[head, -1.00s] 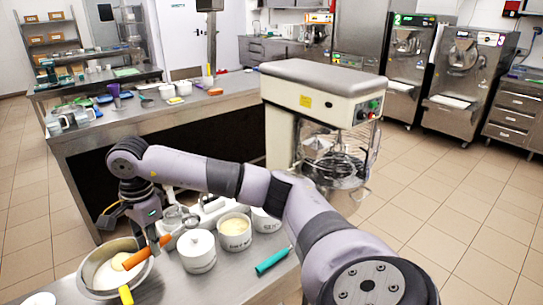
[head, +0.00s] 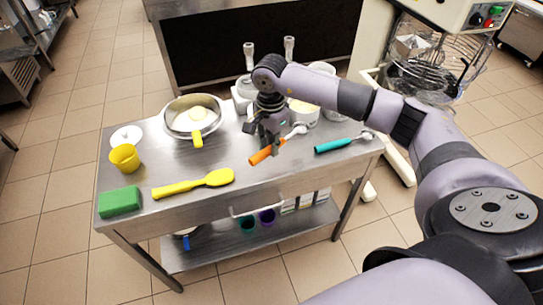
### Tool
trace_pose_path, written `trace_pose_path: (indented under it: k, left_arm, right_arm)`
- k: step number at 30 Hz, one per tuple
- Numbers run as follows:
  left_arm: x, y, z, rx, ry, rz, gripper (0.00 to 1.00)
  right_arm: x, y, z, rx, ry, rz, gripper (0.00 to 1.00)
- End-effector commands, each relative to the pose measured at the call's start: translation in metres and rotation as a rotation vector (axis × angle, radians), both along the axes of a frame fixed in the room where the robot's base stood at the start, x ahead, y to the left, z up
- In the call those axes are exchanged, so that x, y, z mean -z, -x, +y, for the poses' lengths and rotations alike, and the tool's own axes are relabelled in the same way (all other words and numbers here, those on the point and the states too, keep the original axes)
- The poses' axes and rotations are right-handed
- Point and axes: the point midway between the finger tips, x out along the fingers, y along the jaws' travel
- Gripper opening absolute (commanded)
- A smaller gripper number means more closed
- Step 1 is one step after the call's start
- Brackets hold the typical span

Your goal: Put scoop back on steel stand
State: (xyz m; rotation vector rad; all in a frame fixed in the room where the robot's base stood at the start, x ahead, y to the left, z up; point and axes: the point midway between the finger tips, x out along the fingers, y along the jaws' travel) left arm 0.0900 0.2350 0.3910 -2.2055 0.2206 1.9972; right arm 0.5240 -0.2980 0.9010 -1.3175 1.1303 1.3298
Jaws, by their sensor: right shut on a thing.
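My right gripper (head: 268,145) is shut on the scoop's orange handle (head: 261,155). The scoop's pale metal head (head: 299,129) points to the right. The scoop is at the right part of the steel table (head: 240,152); I cannot tell how high it is above the top. Two upright metal pieces with rounded tops (head: 249,56) rise behind the gripper, their lower parts partly hidden by my arm. I cannot tell whether they belong to the steel stand. My left gripper is not in view.
A steel bowl (head: 170,119) with a yellow-handled tool stands left of the gripper. A teal-handled scoop (head: 332,146) lies to the right. White tubs (head: 305,116) stand behind.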

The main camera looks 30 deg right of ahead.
Motion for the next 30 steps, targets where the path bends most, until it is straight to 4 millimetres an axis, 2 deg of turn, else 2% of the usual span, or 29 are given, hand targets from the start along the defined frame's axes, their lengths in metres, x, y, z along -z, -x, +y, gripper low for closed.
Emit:
trace_pose_path:
  k: [3, 10, 16, 28, 29, 30]
  left_arm:
    - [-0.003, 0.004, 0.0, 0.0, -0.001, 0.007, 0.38]
    - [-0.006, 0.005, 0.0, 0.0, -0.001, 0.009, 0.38]
    - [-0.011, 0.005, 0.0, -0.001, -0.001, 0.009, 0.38]
    - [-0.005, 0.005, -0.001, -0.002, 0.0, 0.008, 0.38]
    - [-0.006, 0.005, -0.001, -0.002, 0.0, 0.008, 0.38]
    - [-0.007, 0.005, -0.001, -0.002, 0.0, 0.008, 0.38]
  right_arm:
    - [0.017, 0.0, 0.0, 0.001, 0.0, 0.001, 0.0]
    - [0.034, 0.0, 0.0, 0.0, 0.0, 0.001, 0.0]
    - [0.063, 0.0, 0.001, 0.001, -0.001, 0.002, 0.0]
    - [0.071, 0.0, 0.0, 0.0, 0.0, -0.002, 0.0]
    - [0.07, 0.0, 0.0, 0.0, 0.0, -0.001, 0.19]
    - [0.069, 0.0, 0.0, 0.0, 0.0, -0.001, 0.22]
